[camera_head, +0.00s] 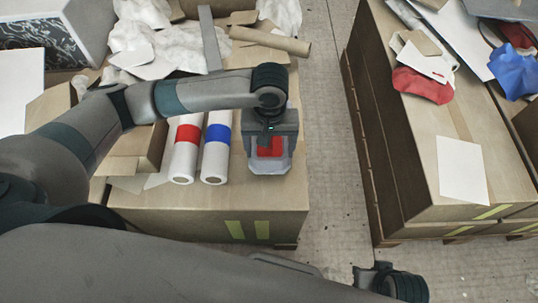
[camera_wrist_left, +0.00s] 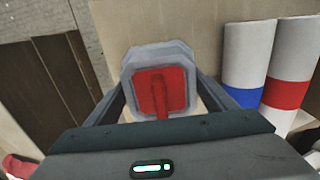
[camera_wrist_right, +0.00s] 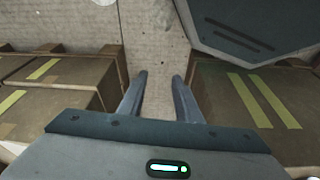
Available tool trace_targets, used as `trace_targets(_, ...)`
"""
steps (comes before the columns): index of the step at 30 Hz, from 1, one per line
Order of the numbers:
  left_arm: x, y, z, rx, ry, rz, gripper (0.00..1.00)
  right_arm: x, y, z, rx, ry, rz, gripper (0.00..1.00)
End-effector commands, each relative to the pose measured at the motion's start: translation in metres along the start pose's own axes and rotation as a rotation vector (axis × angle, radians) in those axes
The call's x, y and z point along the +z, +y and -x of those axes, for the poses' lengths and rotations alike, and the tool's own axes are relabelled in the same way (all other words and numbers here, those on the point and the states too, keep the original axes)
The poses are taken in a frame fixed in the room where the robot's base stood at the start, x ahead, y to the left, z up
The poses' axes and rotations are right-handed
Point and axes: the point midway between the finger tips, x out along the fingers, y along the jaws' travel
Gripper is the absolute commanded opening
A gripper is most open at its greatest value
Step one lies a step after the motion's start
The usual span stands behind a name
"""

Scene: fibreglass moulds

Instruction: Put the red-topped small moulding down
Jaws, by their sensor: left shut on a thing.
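The red-topped small moulding (camera_head: 268,166) is grey with a red square top. In the head view it is over the right front part of the near cardboard box (camera_head: 207,196). My left gripper (camera_head: 270,149) points down and is shut on it. In the left wrist view the moulding (camera_wrist_left: 174,91) sits between the two fingers (camera_wrist_left: 160,82). I cannot tell whether its underside touches the box. My right gripper (camera_wrist_right: 160,80) is open and empty in the right wrist view, above the floor between boxes.
White rolls with a red band (camera_head: 186,150) and a blue band (camera_head: 216,150) lie left of the moulding. A cardboard tube (camera_head: 270,40) and crumpled white cloth (camera_head: 148,38) lie behind. A second box (camera_head: 415,160) with sheets and cloths stands right, across a floor gap.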

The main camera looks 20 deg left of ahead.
Motion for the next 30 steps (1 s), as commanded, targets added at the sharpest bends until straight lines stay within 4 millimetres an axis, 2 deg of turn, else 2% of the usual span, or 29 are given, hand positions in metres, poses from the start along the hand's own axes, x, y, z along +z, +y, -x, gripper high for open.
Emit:
trace_targets(11,0.0,-0.001,-0.002,0.001,0.001,-0.001,0.49,-0.003,-0.001,-0.003,-0.002,0.005,0.002,0.31)
trace_targets(21,0.0,-0.002,-0.037,-0.001,0.001,-0.001,0.49,-0.013,-0.009,-0.009,-0.021,0.06,0.008,0.31)
trace_targets(30,-0.001,-0.002,-0.041,0.001,0.002,-0.001,0.49,-0.015,-0.011,-0.006,-0.025,0.071,0.009,0.31)
